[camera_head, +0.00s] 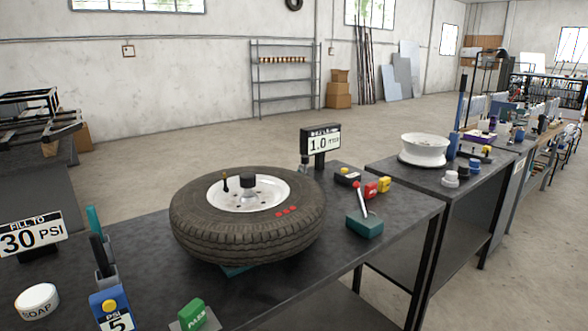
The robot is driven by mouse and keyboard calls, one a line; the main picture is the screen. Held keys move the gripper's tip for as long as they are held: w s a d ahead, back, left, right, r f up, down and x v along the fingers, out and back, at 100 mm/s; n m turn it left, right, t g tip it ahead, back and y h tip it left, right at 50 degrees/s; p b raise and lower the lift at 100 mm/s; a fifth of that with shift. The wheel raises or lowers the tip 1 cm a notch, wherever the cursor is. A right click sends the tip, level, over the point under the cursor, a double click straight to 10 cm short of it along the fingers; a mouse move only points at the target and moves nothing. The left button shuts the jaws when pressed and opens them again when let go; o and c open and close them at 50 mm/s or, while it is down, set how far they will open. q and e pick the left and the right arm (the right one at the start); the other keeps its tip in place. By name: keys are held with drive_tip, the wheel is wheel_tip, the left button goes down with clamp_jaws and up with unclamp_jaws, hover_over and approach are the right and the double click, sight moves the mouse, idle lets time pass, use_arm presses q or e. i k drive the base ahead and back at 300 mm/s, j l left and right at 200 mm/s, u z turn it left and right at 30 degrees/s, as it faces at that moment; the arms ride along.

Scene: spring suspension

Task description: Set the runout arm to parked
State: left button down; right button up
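A teal block (365,225) with a pale lever tipped in red (360,190) stands on the dark bench right of the tyre. The lever tilts up and to the left, apart from the tyre. I cannot tell for certain that this is the runout arm. A black-framed sign reading 1.0 mm (322,142) stands behind the tyre; its top line is too small to read. A tyre on a white rim (250,240) lies flat on a teal support, mostly hidden beneath it. Neither of my grippers is in view.
Red and yellow blocks (384,184) sit behind the teal block. A green PASS block (194,315), a blue PSI gauge (110,308), a white SOAP tub (38,300) and a 30 PSI sign (32,235) are front left. A second bench holds a bare white rim (424,150).

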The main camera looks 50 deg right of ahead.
sight(304, 159)
drive_tip(key=i+z, duration=0.15)
drive_tip(key=z, duration=0.2)
drive_tip(key=i+z, duration=0.15)
drive_tip(key=z, duration=0.25)
